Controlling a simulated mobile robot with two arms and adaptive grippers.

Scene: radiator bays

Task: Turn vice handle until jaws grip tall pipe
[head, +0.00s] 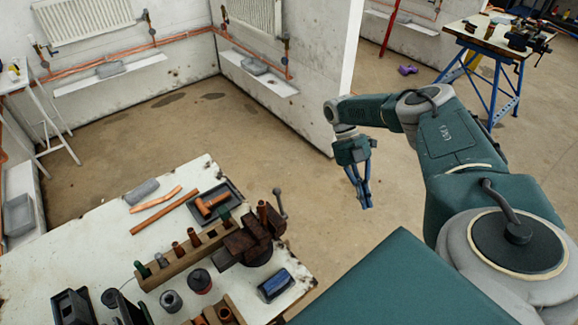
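The dark brown vice (248,243) sits at the right end of the white workbench. Its handle (279,203) shows as a grey rod with a round knob, standing up at the vice's far right. My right gripper (366,207) hangs fingers-down over the floor, right of the bench and well apart from the vice and handle. Its blue fingertips look close together with nothing between them, but the angle hides how far they are apart. My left gripper is out of view.
The bench (95,235) also holds a wooden block (185,258) with several upright fittings, a dark tray (214,201) with a copper tee, loose pipes (164,211), cans and a blue-black device (275,285). A partition wall (320,70) stands behind my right gripper. Open floor lies right of the bench.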

